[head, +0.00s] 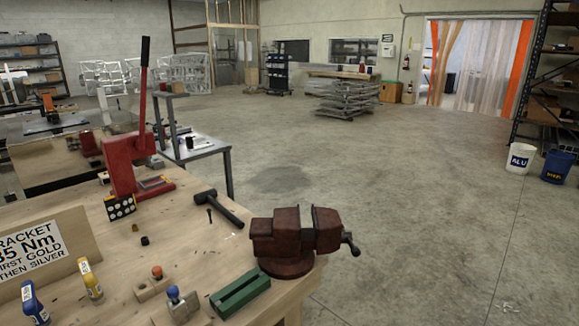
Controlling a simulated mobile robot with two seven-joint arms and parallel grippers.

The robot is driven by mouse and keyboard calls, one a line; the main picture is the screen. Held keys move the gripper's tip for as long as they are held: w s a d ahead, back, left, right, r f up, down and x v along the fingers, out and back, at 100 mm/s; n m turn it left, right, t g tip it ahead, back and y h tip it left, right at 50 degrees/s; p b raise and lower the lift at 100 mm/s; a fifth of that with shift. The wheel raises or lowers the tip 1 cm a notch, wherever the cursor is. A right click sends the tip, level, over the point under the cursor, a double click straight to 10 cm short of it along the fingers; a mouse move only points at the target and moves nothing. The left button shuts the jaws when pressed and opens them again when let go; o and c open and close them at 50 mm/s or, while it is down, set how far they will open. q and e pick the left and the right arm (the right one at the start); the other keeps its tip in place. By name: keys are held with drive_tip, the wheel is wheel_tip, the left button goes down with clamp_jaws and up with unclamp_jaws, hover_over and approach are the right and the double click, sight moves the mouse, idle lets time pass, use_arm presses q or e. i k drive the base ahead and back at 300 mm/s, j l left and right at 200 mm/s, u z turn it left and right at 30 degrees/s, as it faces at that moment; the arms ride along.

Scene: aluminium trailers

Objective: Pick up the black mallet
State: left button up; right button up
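The black mallet (223,208) lies on the wooden workbench (185,255), near its far right edge. Its dark head is toward the upper left and its handle runs down to the right, ending just short of the red vise. Nothing covers it. Neither of my grippers shows in the head view.
A dark red vise (285,240) stands at the bench's right corner. A red press (125,165) with a tall lever stands left of the mallet. A green block (240,293), bottles and small parts are nearer. The floor (420,220) to the right is clear.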

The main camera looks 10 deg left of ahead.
sight(209, 195)
drive_tip(key=i+l+z, duration=0.8)
drive_tip(key=i+l, duration=0.25)
drive_tip(key=i+l+z, duration=0.25)
drive_tip(key=i+z, duration=0.15)
drive_tip(key=i, duration=0.2)
drive_tip(key=i+u, duration=0.4)
drive_tip(key=i, duration=0.2)
drive_tip(key=i+l+u, duration=0.2)
drive_tip(key=i+u, duration=0.25)
drive_tip(key=i+j+u, duration=0.1)
drive_tip(key=i+u, duration=0.2)
drive_tip(key=u, duration=0.15)
drive_tip(key=i+u, duration=0.4)
drive_tip(key=i+l+u, duration=0.1)
drive_tip(key=u, duration=0.35)
drive_tip(key=i+u, duration=0.25)
drive_tip(key=u, duration=0.2)
drive_tip(key=i+u, duration=0.25)
drive_tip(key=u, duration=0.15)
drive_tip(key=i+l+u, duration=0.25)
drive_tip(key=u, duration=0.2)
drive_tip(key=i+l+u, duration=0.1)
drive_tip(key=u, duration=0.25)
drive_tip(key=i+l+u, duration=0.45)
drive_tip(key=u, duration=0.25)
